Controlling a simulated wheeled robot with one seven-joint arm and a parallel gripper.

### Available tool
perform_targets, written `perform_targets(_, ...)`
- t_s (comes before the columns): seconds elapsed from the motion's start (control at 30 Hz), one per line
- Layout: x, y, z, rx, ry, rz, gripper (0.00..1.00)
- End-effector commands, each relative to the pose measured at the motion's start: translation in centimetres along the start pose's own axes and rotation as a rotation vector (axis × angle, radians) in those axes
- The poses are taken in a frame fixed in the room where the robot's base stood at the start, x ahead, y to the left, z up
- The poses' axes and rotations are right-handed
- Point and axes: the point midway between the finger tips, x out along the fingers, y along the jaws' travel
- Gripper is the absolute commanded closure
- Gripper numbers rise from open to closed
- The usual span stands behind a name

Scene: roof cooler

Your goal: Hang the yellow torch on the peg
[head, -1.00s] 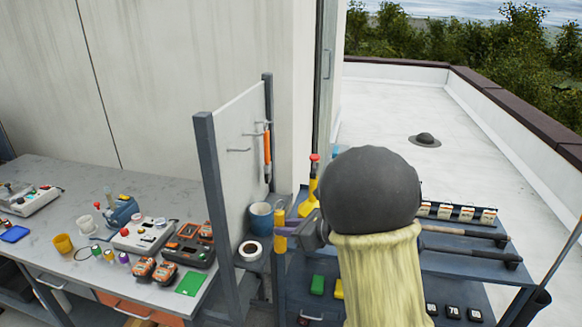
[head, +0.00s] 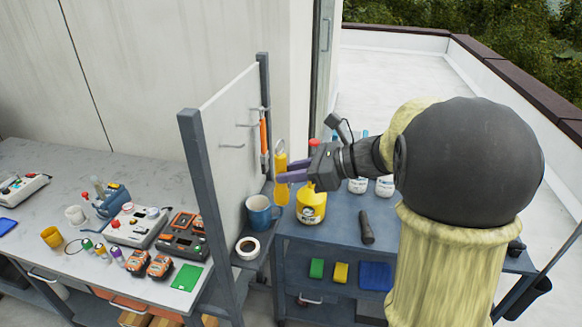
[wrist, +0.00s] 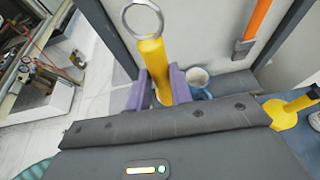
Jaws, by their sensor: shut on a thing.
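The yellow torch (head: 281,180) is upright in my gripper (head: 293,173), held off the shelf in front of the board. In the wrist view the torch (wrist: 152,62) stands between the purple fingers (wrist: 157,88), with a metal ring at its upper end. My gripper is shut on its body. The white peg board (head: 228,125) has several metal pegs; an empty peg (head: 232,146) sticks out low on its near side. An orange tool (head: 263,138) hangs from another peg near the far post. The torch's ring is apart from the pegs.
A blue mug (head: 260,214) and a tape roll (head: 248,247) stand on the ledge below the board. A yellow bottle (head: 311,206) stands on the blue-grey cart (head: 340,230). A grey post (head: 200,185) edges the board. The left bench (head: 50,185) holds several devices.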

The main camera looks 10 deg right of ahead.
Motion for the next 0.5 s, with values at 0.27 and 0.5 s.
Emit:
perform_targets(0.27,0.16,-0.01,0.06,0.000,0.000,0.000,1.00)
perform_targets(0.5,0.97,0.04,0.41,0.001,-0.001,0.002,1.00)
